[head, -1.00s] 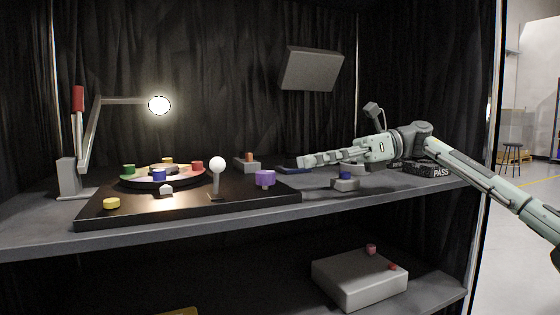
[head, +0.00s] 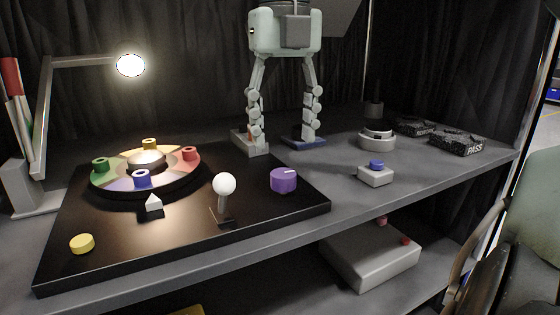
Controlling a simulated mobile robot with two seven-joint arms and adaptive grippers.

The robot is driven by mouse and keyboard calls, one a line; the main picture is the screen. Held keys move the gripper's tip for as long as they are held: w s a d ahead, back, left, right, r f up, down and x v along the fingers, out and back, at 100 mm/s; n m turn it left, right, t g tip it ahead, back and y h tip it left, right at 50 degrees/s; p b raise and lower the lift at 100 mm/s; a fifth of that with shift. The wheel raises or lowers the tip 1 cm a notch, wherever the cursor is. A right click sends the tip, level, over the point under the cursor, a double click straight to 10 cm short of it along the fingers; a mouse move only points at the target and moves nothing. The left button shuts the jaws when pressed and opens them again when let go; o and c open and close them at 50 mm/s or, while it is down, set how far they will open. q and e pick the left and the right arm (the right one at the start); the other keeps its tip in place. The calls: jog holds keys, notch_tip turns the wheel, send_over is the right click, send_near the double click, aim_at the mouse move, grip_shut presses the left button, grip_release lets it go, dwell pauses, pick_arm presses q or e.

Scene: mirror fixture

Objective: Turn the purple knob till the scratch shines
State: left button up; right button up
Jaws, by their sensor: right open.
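The purple knob (head: 284,181) sits near the right end of the black board (head: 190,229), with a pale line on its top. My right gripper (head: 281,142) hangs fingers down, open and empty, behind the knob and apart from it. Its left finger overlaps a grey box with an orange part, and its right finger overlaps a dark blue flat piece; I cannot tell whether they touch. A colour wheel (head: 121,182) with several coloured knobs lies on the board's left part. I cannot make out a scratch. My left gripper is out of view.
A lit lamp (head: 131,65) hangs over the wheel. A yellow button (head: 82,243) is at front left.

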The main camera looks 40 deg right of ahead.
aim_at(284, 173)
notch_tip(284, 173, down, 7)
jog(key=shift+r, duration=0.2)
jog(key=shift+w, duration=0.1)
jog(key=c, duration=1.1)
jog(key=shift+n, duration=0.8)
jog(key=shift+c, duration=0.3)
